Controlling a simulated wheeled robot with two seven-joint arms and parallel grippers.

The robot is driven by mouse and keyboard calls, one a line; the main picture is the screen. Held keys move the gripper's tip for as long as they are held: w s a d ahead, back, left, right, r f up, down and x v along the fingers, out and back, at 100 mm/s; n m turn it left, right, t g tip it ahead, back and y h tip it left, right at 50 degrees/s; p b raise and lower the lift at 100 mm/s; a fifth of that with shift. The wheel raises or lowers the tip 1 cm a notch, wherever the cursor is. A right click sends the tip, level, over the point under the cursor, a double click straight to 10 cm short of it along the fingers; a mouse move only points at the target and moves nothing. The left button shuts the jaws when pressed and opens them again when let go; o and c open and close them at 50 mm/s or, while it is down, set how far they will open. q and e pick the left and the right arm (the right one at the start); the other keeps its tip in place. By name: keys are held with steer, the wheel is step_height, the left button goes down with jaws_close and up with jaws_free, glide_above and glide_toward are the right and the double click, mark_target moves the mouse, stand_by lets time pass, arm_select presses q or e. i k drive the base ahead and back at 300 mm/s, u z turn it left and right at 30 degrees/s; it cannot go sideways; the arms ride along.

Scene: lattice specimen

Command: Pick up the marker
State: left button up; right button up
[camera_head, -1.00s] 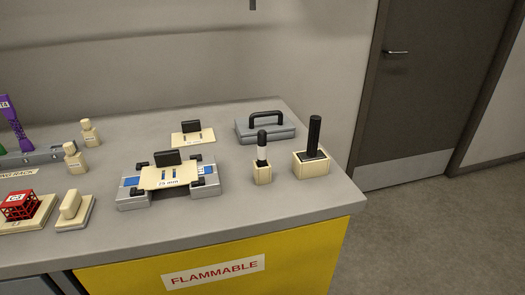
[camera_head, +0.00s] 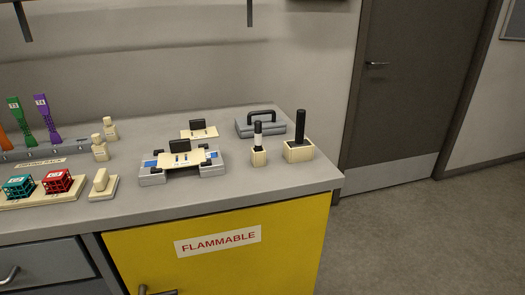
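A slim upright piece with a white body and black cap (camera_head: 258,134), which looks like the marker, stands in a small cream block holder (camera_head: 259,157) near the right end of the grey bench. A thicker black cylinder (camera_head: 300,127) stands upright in a larger cream block (camera_head: 298,152) just to its right. The marker's lower part is hidden in its holder. Neither of my grippers is in view.
Left of the marker is a grey fixture (camera_head: 153,179) bearing a cream plate. Behind stands a grey case (camera_head: 262,127) with a black handle. Further left are a red lattice cube (camera_head: 58,181), a teal one (camera_head: 19,186) and a specimen rack. The bench front (camera_head: 232,189) is clear.

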mark_target(258, 133)
steer(key=z, duration=1.85)
steer(key=i, duration=1.25)
steer(key=u, duration=2.15)
